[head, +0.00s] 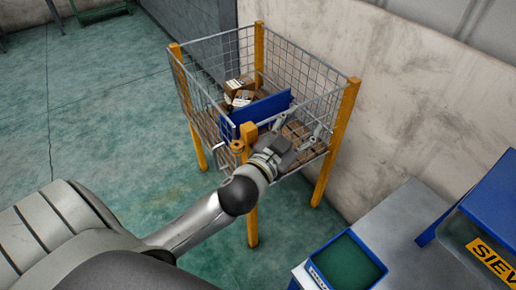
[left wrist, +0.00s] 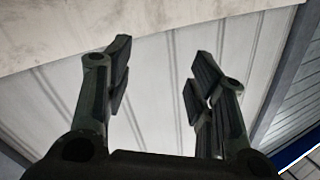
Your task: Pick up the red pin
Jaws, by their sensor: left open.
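I do not see a red pin in either view. My left gripper (head: 299,130) is in the head view, in front of the wire basket (head: 335,92) and overlapping its front right part. Its fingers are spread, and nothing shows between them. In the left wrist view the two dark fingers of my left gripper (left wrist: 161,72) stand apart with a pale ribbed surface behind them. How far the fingers are from the basket is hard to tell. My right gripper is in neither view.
The basket stands on yellow posts (head: 345,120) against a pale wall (head: 420,110). It holds cardboard boxes (head: 240,88) behind a blue panel (head: 262,108). A blue tray (head: 320,280) with a green inside is on a grey surface at lower right. Green floor (head: 100,120) is open at left.

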